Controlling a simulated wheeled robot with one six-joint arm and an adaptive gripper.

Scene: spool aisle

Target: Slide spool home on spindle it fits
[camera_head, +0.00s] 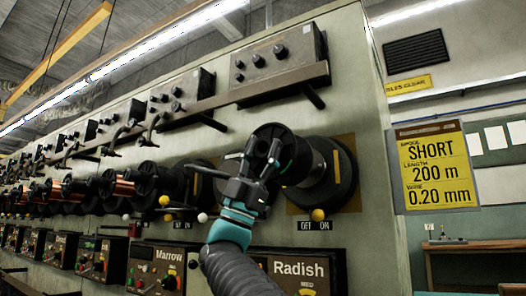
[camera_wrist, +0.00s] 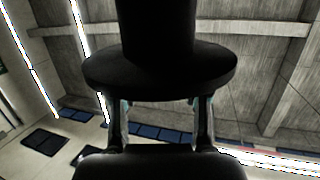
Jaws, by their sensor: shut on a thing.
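My gripper (camera_head: 262,158) is shut on a black spool (camera_head: 290,150) in front of the station labelled Radish (camera_head: 300,269). In the wrist view the spool's wide flange (camera_wrist: 160,72) and thick core (camera_wrist: 157,25) fill the upper middle, between and above my fingers (camera_wrist: 160,110). In the head view the spool lies level, its near flange facing left. Behind it is a black round mount (camera_head: 340,180) on the machine face.
A yellow card (camera_head: 435,165) at right reads SHORT, 200 m, 0.20 mm. Left of my gripper a row of other spools, some copper-wound (camera_head: 127,188), runs along the machine. A control shelf (camera_head: 280,85) juts out above. Small coloured knobs (camera_head: 318,214) stick out below.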

